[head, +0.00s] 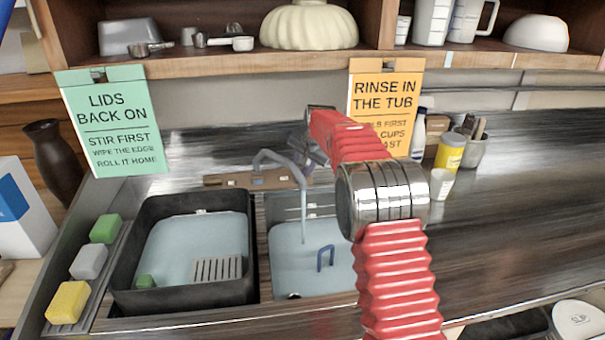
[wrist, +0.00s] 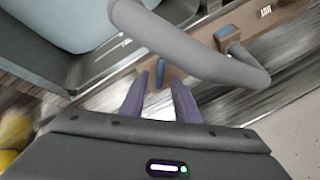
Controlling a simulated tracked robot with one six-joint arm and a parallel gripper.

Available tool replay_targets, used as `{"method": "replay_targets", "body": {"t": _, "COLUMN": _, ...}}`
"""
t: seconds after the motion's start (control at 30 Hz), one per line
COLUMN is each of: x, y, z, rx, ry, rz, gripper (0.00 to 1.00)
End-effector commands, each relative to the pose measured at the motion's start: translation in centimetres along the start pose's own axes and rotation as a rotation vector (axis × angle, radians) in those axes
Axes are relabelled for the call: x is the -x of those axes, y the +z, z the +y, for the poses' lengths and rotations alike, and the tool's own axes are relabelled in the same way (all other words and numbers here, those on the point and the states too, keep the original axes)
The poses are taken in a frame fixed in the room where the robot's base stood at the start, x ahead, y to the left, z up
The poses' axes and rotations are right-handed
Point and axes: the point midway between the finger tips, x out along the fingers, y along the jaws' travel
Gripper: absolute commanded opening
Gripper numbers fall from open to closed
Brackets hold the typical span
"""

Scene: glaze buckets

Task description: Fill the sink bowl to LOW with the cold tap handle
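The sink bowl (head: 285,272) is right of a dark tub and holds pale blue water. A small label on its back wall is too small to read. The grey spout (head: 275,155) arches over it, and a thin pale stream (head: 303,222) appears to run down into the water. In the wrist view the spout (wrist: 195,40) crosses above my fingers. A small blue handle (wrist: 160,71), seemingly the cold tap handle, stands between my fingertips. My gripper (wrist: 160,80) is open, with narrow gaps beside the handle. In the head view my gripper (head: 314,152) is partly hidden behind my arm.
The dark tub (head: 125,260) holds water, a green block and a grey grate. Sponges (head: 88,262) line the left edge. Two signs hang from the shelf (head: 240,62) above. A yellow container (head: 449,152) and cups stand right. The right counter (head: 520,190) is mostly clear.

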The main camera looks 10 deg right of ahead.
Motion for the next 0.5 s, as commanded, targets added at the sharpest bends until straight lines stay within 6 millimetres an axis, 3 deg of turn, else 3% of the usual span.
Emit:
{"method": "replay_targets", "body": {"t": 0.2, "x": -2.8, "y": 0.1, "z": 0.0, "rx": 0.000, "ry": 0.001, "rz": -0.001, "gripper": 0.29}}
{"method": "replay_targets", "body": {"t": 0.5, "x": -4.2, "y": 0.0, "z": 0.0, "rx": 0.001, "ry": 0.000, "rz": 0.000, "gripper": 0.29}}
